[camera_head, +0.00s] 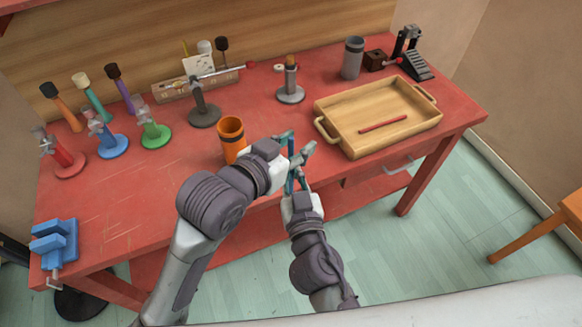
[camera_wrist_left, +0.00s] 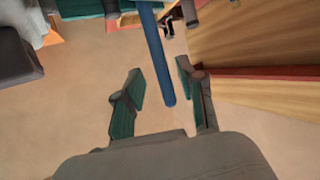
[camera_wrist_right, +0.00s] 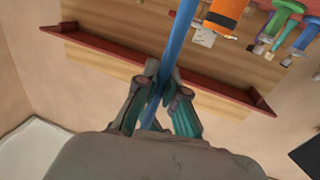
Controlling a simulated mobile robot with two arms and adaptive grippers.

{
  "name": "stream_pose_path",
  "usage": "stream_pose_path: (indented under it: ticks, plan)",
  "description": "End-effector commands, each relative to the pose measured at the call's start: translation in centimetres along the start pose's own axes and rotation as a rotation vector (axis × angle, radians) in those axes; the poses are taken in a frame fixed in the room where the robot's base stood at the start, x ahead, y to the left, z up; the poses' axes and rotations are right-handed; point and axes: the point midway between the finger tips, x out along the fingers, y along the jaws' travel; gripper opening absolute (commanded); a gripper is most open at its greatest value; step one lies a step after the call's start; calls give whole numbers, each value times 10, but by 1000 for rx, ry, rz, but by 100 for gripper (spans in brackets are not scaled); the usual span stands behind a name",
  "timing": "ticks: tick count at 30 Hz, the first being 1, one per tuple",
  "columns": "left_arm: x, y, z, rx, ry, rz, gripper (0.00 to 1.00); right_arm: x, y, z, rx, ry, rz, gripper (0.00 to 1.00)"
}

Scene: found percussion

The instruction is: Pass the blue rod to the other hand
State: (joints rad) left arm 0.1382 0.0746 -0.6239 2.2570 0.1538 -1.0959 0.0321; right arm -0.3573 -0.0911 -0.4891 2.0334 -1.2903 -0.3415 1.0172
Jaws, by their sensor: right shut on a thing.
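The blue rod (camera_wrist_right: 176,50) runs between the fingers of my right gripper (camera_wrist_right: 167,88), which is shut on it. In the left wrist view the rod (camera_wrist_left: 155,50) comes down from the top, and its rounded end lies between the spread fingers of my left gripper (camera_wrist_left: 160,78). There are gaps on both sides, so the left gripper is open around the rod and not clamped. In the head view the left gripper (camera_head: 297,146) is just above the right gripper (camera_head: 297,180), in front of the table's front edge. The rod is mostly hidden there by the fingers.
An orange cup (camera_head: 231,136) stands on the red table (camera_head: 110,205) close behind my left wrist. A wooden tray (camera_head: 345,115) holding a red stick (camera_head: 384,124) is to the right. Several stands and mallets are at the back left; a blue vise (camera_head: 54,242) is at the front left corner.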

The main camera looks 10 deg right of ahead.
Motion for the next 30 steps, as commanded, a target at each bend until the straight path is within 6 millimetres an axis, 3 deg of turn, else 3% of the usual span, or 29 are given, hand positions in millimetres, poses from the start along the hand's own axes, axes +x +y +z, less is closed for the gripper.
stream_pose_path:
  ticks: [9,15,20,25,30]
  plan:
    - [-48,0,0,1,0,0,39,0,0,0,0,0,1,0]
    - [-69,0,1,-4,1,0,39,0,0,0,0,0,1,0]
    - [-65,-1,-3,-82,67,1,39,0,0,0,0,0,1,0]
    - [-48,-9,-8,-308,268,1,39,0,0,0,0,0,1,0]
    - [-45,-22,0,-547,506,7,39,0,0,0,0,0,1,0]
